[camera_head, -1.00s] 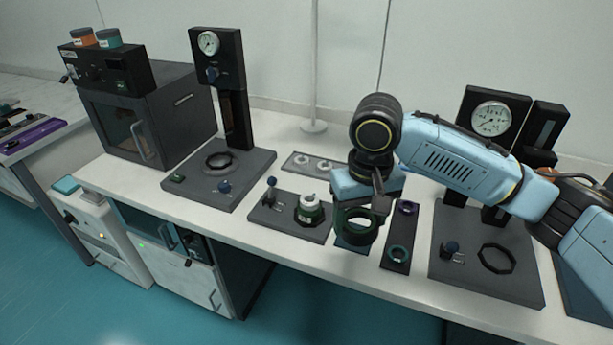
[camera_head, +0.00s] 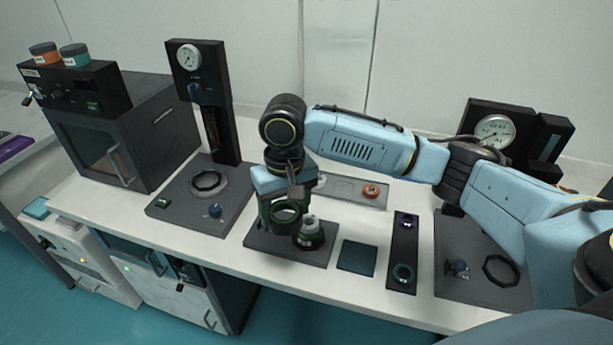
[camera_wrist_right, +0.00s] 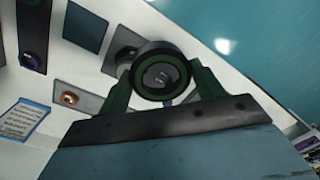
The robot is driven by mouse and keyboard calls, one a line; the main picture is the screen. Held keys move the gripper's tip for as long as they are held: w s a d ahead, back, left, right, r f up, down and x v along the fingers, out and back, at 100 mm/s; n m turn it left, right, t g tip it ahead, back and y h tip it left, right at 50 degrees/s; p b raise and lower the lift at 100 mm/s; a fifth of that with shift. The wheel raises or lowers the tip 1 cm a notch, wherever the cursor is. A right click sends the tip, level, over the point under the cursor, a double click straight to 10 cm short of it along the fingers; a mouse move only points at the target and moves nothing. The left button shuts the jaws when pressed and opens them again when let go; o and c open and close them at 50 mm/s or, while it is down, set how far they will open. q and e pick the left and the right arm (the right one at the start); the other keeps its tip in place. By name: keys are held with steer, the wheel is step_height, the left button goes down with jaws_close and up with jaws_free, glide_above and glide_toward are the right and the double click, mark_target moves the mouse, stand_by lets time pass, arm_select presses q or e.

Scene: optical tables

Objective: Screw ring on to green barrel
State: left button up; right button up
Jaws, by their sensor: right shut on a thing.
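My right gripper (camera_head: 281,203) points down and is shut on a dark green ring (camera_head: 287,224). In the right wrist view the ring (camera_wrist_right: 139,76) sits between the two green fingers, its opening facing the camera. The green barrel (camera_head: 311,238), with a pale top, stands upright on a dark base plate (camera_head: 262,242). In the head view the ring is just left of the barrel's top and overlaps it slightly; I cannot tell whether they touch. In the wrist view something pale and grey shows through the ring's opening. My left gripper is not in view.
Right of the base plate lie an empty dark square mat (camera_head: 357,257) and a dark strip (camera_head: 402,263) with a teal ring and a purple part. A grey tray (camera_head: 345,188) with an orange ring is behind. Gauge stands (camera_head: 202,100) (camera_head: 503,122) rise left and right.

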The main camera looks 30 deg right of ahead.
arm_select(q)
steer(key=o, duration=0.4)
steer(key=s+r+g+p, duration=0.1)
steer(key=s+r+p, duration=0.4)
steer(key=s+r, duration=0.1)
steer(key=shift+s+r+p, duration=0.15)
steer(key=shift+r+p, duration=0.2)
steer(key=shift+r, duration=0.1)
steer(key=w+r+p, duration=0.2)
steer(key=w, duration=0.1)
arm_select(e)
steer(key=w+d+m, duration=0.1)
steer(key=d, duration=0.1)
steer(key=w+d+f, duration=0.1)
steer(key=d, duration=0.2)
steer(key=w+d+f+m, duration=0.1)
steer(key=d, duration=0.1)
steer(key=shift+d+m+y, duration=0.3)
steer(key=shift+d, duration=0.1)
step_height(320, 180, down, 3)
steer(key=b, duration=0.4)
steer(key=shift+b, duration=0.4)
steer(key=shift+f+b, duration=0.4)
steer(key=shift+b, duration=0.1)
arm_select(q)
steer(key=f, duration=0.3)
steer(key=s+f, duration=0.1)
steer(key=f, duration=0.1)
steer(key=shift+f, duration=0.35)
